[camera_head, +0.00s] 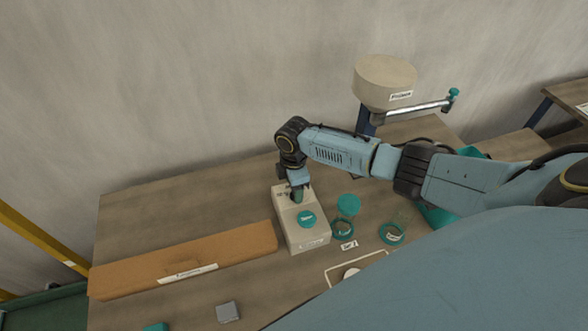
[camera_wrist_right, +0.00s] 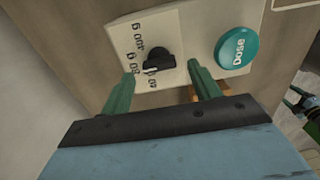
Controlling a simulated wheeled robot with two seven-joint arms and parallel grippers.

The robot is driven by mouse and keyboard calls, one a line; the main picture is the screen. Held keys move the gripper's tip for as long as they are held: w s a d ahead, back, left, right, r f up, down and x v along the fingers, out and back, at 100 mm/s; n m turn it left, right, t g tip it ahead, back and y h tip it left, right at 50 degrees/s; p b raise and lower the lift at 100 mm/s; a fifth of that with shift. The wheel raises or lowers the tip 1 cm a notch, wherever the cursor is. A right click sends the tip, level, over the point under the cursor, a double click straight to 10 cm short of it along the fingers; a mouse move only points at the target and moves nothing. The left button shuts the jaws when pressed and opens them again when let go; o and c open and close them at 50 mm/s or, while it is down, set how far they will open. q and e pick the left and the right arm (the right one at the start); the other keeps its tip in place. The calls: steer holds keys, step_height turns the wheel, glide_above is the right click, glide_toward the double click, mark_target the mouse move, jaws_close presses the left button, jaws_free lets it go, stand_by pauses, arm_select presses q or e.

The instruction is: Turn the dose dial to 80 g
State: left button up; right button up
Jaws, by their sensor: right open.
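The dose dial is a black knob (camera_wrist_right: 158,61) on a pale panel, with printed gram marks around its left side. Its narrow end seems to point left, near the 80 g mark, but I cannot tell the exact setting. My right gripper (camera_wrist_right: 160,69) is open, with one green finger on each side of the knob and gaps showing in this view. In the head view the right gripper (camera_head: 297,194) points down at the back of the beige dosing unit (camera_head: 307,238) and hides the dial. A teal Dose button (camera_wrist_right: 235,48) sits beside the dial.
A long brown box (camera_head: 185,262) lies left of the unit. A grey square block (camera_head: 228,312) is near the front. A beige drum (camera_head: 385,82) stands behind my right arm.

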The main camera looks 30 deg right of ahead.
step_height(320, 180, up, 12)
steer(key=shift+p, duration=0.4)
stand_by(0.3)
